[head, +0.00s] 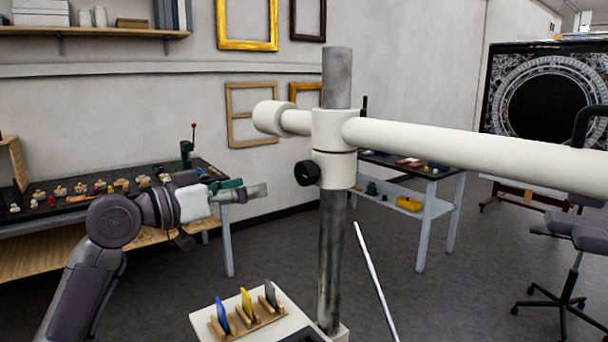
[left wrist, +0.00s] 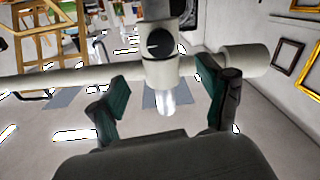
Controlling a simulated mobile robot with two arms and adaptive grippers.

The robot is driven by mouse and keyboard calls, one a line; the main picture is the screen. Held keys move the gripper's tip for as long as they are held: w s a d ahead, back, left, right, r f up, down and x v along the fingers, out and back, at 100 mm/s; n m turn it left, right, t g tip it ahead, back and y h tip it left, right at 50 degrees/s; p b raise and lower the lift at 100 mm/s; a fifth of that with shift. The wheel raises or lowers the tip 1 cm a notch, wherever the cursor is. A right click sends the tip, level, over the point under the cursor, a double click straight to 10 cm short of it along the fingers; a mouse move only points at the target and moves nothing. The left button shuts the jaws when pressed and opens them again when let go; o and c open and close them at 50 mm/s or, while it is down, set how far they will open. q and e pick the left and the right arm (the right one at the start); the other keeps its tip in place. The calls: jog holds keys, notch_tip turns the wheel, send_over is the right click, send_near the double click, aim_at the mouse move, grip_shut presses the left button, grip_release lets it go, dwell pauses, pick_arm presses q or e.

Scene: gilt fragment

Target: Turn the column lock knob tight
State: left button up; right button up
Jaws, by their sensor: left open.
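The column lock knob (head: 307,173) is a round black knob on the left side of the white collar (head: 334,170) on the grey metal column (head: 331,250). In the left wrist view the knob (left wrist: 160,44) faces the camera, beyond and above the fingertips. My left gripper (head: 252,191) is to the left of the knob and slightly lower in the head view, apart from it. In the left wrist view the gripper's green-padded fingers (left wrist: 168,97) are spread wide with nothing between them. My right gripper is in neither view.
A thick white horizontal arm (head: 440,145) crosses the column just above the knob. A small wooden rack (head: 248,320) with coloured pieces stands at the column's base. A thin white rod (head: 375,280) leans to the right. A workbench (head: 95,205) stands behind on the left.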

aim_at(301, 176)
pick_arm(q)
jog(key=p+x, duration=0.4)
jog(key=x, duration=0.8)
jog(key=shift+d+p, duration=0.15)
jog(key=shift+p, duration=0.15)
jog(key=shift+w+d+f, duration=0.15)
jog(key=shift+w+d, duration=0.3)
jog(key=shift+d, duration=0.05)
